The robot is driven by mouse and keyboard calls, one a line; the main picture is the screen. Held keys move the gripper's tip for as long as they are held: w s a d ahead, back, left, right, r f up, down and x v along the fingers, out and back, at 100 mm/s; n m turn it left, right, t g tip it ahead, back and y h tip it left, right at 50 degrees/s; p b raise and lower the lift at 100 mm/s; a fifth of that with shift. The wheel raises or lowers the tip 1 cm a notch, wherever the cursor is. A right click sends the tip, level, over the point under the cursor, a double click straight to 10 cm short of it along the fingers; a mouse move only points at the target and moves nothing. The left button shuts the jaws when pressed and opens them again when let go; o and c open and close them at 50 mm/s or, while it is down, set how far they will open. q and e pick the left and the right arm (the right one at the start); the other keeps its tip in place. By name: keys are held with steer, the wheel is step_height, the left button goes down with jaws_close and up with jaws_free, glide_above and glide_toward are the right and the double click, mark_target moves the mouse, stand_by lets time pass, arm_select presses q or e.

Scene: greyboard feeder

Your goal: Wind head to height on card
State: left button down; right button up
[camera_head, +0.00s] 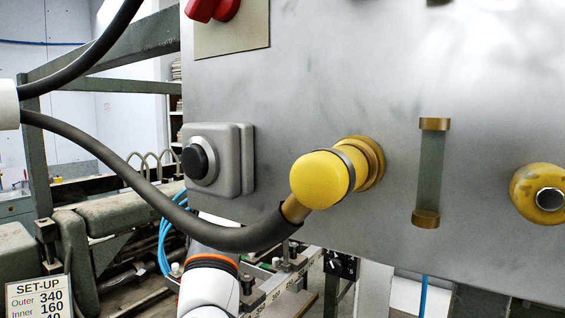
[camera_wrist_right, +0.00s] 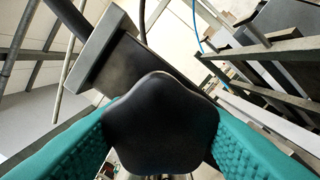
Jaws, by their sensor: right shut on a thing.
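In the right wrist view, my right gripper (camera_wrist_right: 160,112) is shut on a black lobed knob (camera_wrist_right: 160,133), with a teal ribbed pad against each side of it. A grey block (camera_wrist_right: 97,47) with a dark bar shows behind the knob. I cannot tell whether it is the head, and no height scale is readable. The set-up card (camera_head: 38,297) is at the lower left of the head view. It reads Outer 340 and Inner 160, and its bottom line is cut off. My left gripper is not in view.
A grey metal panel (camera_head: 300,60) fills much of the head view. A dark hose (camera_head: 120,175) hangs across the front.

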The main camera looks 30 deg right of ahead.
steer(key=m+b, duration=0.1)
steer(key=m, duration=0.5)
steer(key=shift+r+m, duration=0.15)
steer(key=shift+m, duration=0.95)
steer(key=shift+a, duration=0.15)
steer(key=o, duration=1)
